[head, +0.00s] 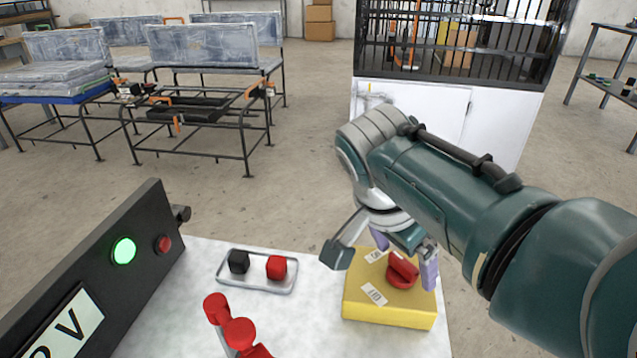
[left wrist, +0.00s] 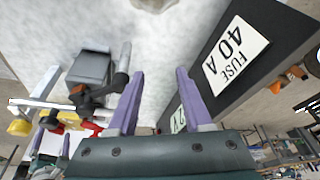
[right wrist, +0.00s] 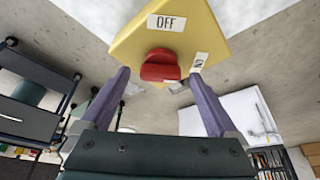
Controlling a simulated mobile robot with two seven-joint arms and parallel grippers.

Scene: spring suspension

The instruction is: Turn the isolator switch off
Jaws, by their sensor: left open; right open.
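The isolator switch is a yellow box (head: 388,310) on the white table, with a red knob (head: 403,272) on top. In the right wrist view its box (right wrist: 200,25) carries an OFF label (right wrist: 167,22) and an ON label (right wrist: 199,62). The raised bar of the red knob (right wrist: 160,66) lies roughly across that view; which label it points to is unclear. My right gripper (head: 404,256) is open close over the knob, its fingers on either side; contact is not clear. My left gripper (left wrist: 160,74) is open and empty near a black fuse box.
A black panel (head: 110,275) with a lit green lamp (head: 124,250) stands at the left. Red handle parts (head: 238,332) rise at the front.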

